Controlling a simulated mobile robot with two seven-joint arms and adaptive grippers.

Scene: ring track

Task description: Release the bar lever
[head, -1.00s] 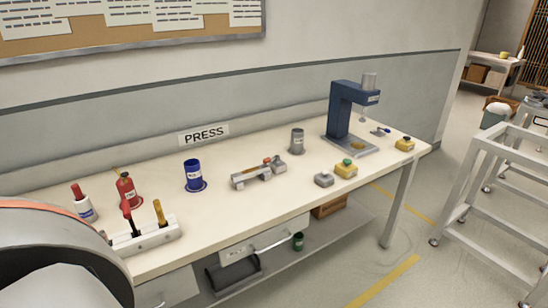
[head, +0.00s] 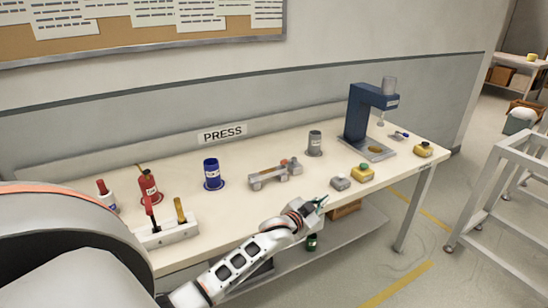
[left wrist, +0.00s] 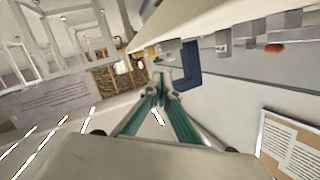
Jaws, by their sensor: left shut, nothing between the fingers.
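A grey bar-shaped fixture (head: 274,177) with an orange-red knob (head: 284,162) lies on the table (head: 235,218), near its middle. I cannot tell for sure whether this is the bar lever. A blue press (head: 361,115) stands at the right end, with a small blue-tipped handle (head: 401,135) beside it. My left gripper (head: 321,203) is at the table's front edge, to the right of and nearer than the fixture, apart from it. Its green fingers (left wrist: 160,88) are shut and empty. The left wrist view shows a red knob (left wrist: 275,47) at upper right. My right gripper is not in view.
Yellow button boxes (head: 363,173) and a grey box (head: 340,183) stand near the front edge. A grey cup (head: 315,143), a blue cup (head: 212,174), bottles and a tool block (head: 166,234) stand around. A grey metal frame (head: 500,190) is at right.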

